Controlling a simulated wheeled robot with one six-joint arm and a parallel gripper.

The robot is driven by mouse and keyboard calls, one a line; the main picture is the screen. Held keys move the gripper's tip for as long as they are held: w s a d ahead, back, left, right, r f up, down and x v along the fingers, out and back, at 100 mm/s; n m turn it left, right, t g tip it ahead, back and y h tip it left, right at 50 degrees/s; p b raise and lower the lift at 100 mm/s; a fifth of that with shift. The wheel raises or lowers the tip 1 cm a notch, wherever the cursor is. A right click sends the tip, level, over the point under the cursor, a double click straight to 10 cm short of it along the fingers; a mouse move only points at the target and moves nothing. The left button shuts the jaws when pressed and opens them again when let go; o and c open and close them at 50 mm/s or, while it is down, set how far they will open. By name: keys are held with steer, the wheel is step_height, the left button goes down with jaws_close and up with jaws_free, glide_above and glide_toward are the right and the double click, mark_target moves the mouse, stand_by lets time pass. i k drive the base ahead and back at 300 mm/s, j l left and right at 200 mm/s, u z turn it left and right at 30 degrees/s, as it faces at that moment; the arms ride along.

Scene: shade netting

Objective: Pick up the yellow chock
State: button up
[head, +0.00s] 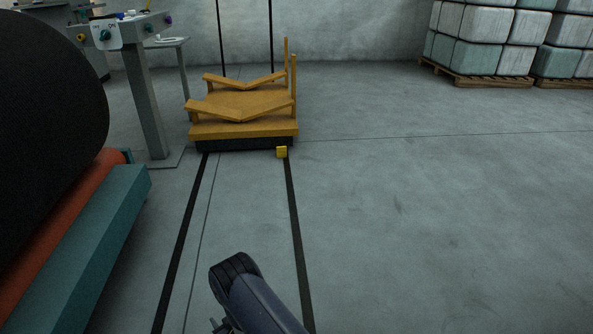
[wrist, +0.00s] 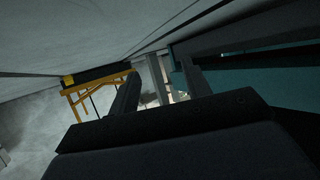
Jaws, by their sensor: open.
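The yellow chock (head: 282,152) is a small block on the floor at the front right corner of the wooden cart (head: 243,129), close to the cart's dark base. In the wrist view the chock (wrist: 68,81) shows small at the left, beside the tilted cart (wrist: 88,94). My gripper (wrist: 165,128) shows as a large dark shape across the bottom of the wrist view, open and well away from the chock. Nothing is seen held in it. My arm shows at the bottom of the head view, far short of the chock.
A large black roll (head: 45,125) on a teal frame (head: 95,250) stands at the left. A control post (head: 145,100) stands behind it. Stacked containers on pallets (head: 485,40) are at the back right. The floor between my arm and the cart is clear, with black lines.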

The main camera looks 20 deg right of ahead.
mark_target(282, 151)
steer(key=i+l+z, duration=0.1)
steer(key=i+z, duration=0.3)
steer(key=i+j+z, duration=0.1)
steer(key=i+z, duration=0.3)
steer(key=i+j, duration=0.15)
steer(key=i, duration=0.3)
steer(key=i+j+z, duration=0.15)
steer(key=i, duration=0.25)
steer(key=i+j, duration=0.15)
steer(key=i, duration=0.3)
steer(key=i+j+z, duration=0.1)
steer(key=i, duration=0.3)
steer(key=i+j, duration=0.2)
steer(key=i, duration=0.25)
steer(key=i+j, duration=0.25)
steer(key=i, duration=0.15)
steer(key=i+j, duration=0.2)
steer(key=i, duration=0.25)
